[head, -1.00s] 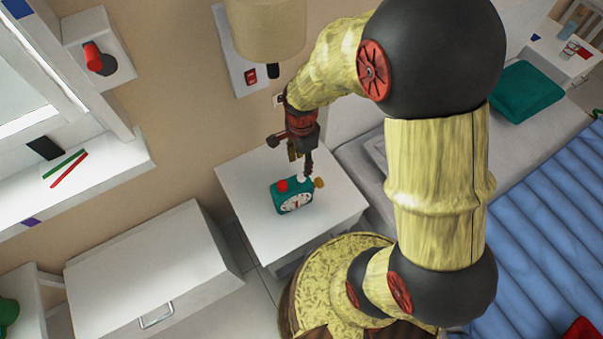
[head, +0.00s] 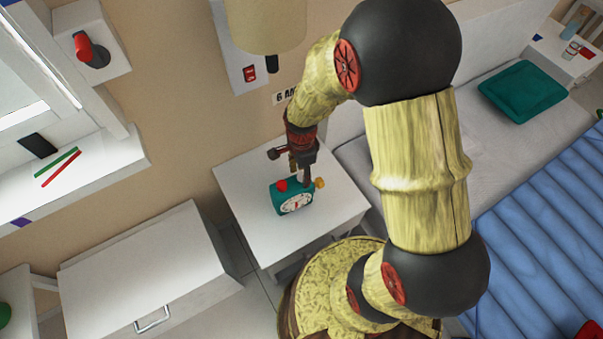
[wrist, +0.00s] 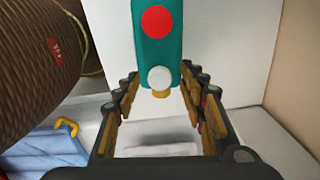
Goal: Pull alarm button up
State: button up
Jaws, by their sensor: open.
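A teal alarm clock (head: 291,199) with a white dial stands on the white bedside table (head: 240,206). A red button (head: 282,185) is on its top, and an orange-yellow knob (head: 320,183) shows at its right side. In the wrist view, the clock's teal top (wrist: 153,50) carries the red button (wrist: 157,22) and a white button (wrist: 159,78). The yellow knob (wrist: 160,94) shows just below the white button. My gripper (wrist: 160,108) is open, with its fingers on either side of the clock's near end. In the head view my gripper hides the white button.
A lamp (head: 265,25) and a wall panel with a red switch (head: 249,73) are behind the table. The bed (head: 540,200) lies to the right and a white cabinet (head: 150,265) to the left. The table's left part is clear.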

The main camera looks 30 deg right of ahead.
jog(key=shift+c, duration=0.4)
grip_shut()
dwell(0.5)
